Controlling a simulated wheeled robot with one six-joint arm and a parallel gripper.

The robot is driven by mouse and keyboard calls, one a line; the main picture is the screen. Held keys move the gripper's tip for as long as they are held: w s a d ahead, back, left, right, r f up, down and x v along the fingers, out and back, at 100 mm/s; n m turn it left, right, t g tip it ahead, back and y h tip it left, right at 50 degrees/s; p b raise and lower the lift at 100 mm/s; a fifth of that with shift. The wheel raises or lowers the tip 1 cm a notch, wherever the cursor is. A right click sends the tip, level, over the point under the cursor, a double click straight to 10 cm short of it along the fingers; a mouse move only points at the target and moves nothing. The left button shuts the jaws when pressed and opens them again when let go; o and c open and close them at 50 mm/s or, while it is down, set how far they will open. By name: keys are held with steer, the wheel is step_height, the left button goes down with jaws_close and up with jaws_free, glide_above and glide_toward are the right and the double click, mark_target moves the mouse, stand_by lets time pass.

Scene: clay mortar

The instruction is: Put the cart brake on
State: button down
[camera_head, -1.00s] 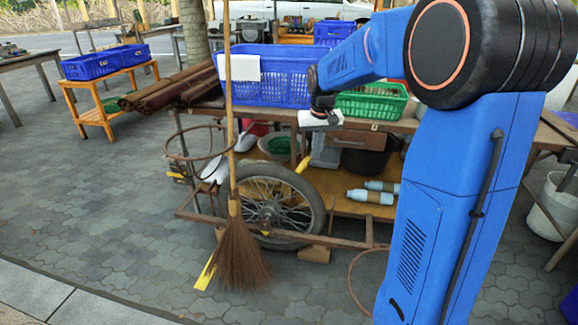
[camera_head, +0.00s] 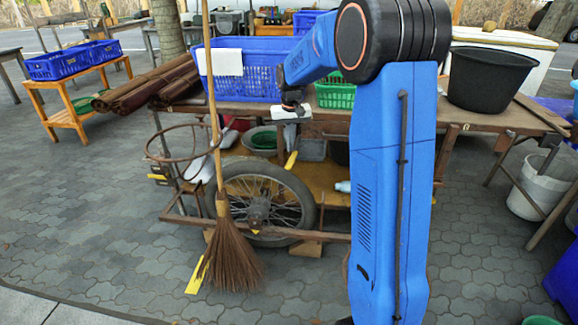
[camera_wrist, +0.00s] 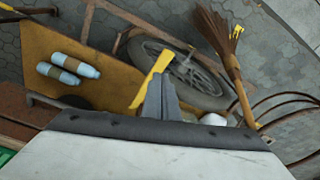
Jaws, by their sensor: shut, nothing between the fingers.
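The wooden cart with its spoked wheel (camera_head: 257,203) stands ahead of me. A yellow lever (camera_head: 291,160), apparently the brake handle, rises beside the wheel, tilted. In the wrist view the yellow lever (camera_wrist: 150,82) lies just beyond my gripper's grey fingers (camera_wrist: 161,78). The fingers are shut and empty. In the head view the white gripper body (camera_head: 291,113) is above the lever, at the cart top's front edge.
A broom (camera_head: 232,255) stands upright in front of the wheel's left side. A blue basket (camera_head: 262,88), green basket (camera_head: 335,95) and black tub (camera_head: 490,78) are on the cart top. Bottles (camera_wrist: 75,65) lie on the lower shelf. Paving in front is open.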

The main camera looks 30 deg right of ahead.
mark_target(290, 164)
steer(key=shift+w+d+f, duration=0.1)
steer(key=shift+w+f, duration=0.05)
steer(key=shift+f, duration=1.55)
steer(key=shift+w+f, duration=0.15)
steer(key=shift+f, duration=3.7)
steer(key=s, duration=0.2)
steer(key=s+r, duration=0.1)
steer(key=shift+a, duration=0.35)
